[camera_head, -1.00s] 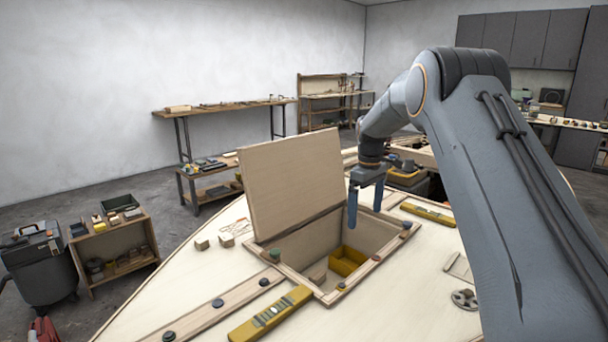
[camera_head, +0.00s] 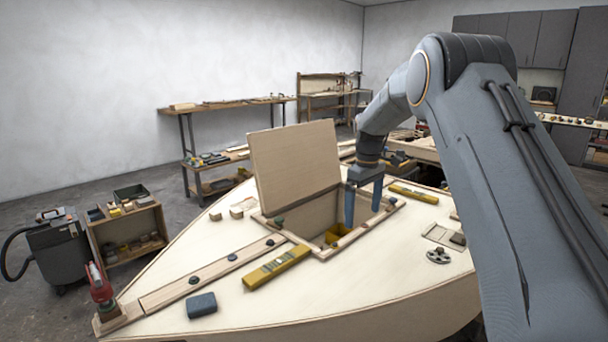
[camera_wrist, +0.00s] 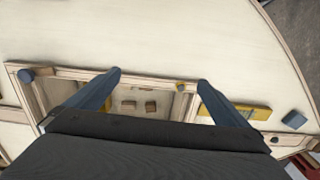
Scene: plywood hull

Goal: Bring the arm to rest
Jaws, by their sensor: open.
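My gripper (camera_head: 363,207) hangs at the end of my bent arm above the open hatch (camera_head: 376,222) in the hull deck, fingers pointing down. Its two blue fingers are apart with nothing between them, and they also show in the wrist view (camera_wrist: 158,82). The plywood hatch lid (camera_head: 295,165) stands raised at the hatch's left side. A yellow bin (camera_head: 335,234) sits inside the hatch, partly hidden by the frame. In the wrist view, small wooden blocks (camera_wrist: 151,106) lie down in the opening.
A yellow level (camera_head: 276,268) lies on the deck before the hatch, another (camera_head: 413,194) behind it. A dark blue block (camera_head: 201,305), a grey wheel-like part (camera_head: 438,256) and a red clamp (camera_head: 100,287) are around the deck.

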